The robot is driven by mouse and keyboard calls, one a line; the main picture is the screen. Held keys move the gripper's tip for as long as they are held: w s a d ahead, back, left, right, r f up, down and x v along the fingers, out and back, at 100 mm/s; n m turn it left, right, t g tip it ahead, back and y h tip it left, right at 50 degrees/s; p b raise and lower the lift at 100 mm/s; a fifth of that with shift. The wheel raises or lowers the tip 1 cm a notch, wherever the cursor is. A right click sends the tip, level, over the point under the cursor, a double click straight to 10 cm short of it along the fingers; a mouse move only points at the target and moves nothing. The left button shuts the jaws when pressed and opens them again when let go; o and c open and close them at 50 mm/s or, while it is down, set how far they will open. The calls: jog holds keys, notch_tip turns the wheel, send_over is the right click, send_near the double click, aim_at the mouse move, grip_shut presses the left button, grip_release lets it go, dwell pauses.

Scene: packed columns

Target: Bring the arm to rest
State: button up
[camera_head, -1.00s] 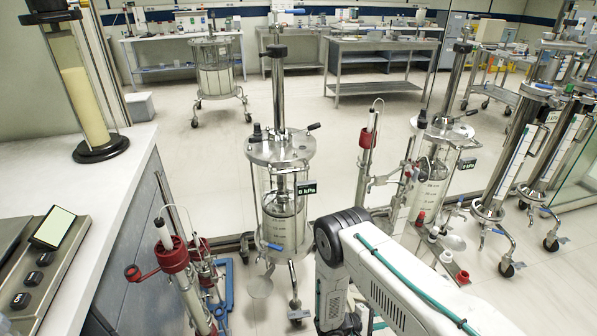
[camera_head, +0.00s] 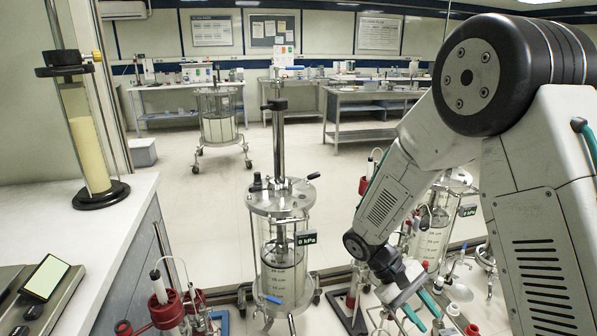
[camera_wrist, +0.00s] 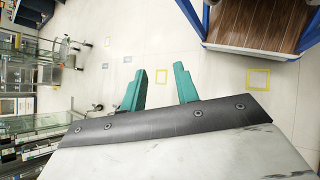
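My gripper (camera_wrist: 160,72) shows two teal fingers standing apart in the wrist view, with only pale floor between them, so it is open and empty. In the head view my gripper (camera_head: 422,308) is at the lower middle right, below my bent arm, with its teal fingers pointing down. It appears near the red and white fittings (camera_head: 453,310) of a column stand; whether it touches them I cannot tell. My raised arm hides much of the right side of the head view.
A clear column vessel (camera_head: 282,265) with a 0 kPa display (camera_head: 306,239) stands left of my arm. Another vessel (camera_head: 430,240) stands partly behind it. A white counter (camera_head: 30,225) carries a yellow-filled column (camera_head: 88,140). The wrist view shows a wood-topped, blue-framed unit (camera_wrist: 262,22).

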jog(key=s+r+m+t+y, duration=0.3)
jog(key=s+r+t+y, duration=0.4)
jog(key=s+r, duration=1.2)
jog(key=shift+s+a+r+m+t+y, duration=0.15)
jog(key=shift+a+r+m+t+y, duration=0.2)
jog(key=shift+r, duration=1.55)
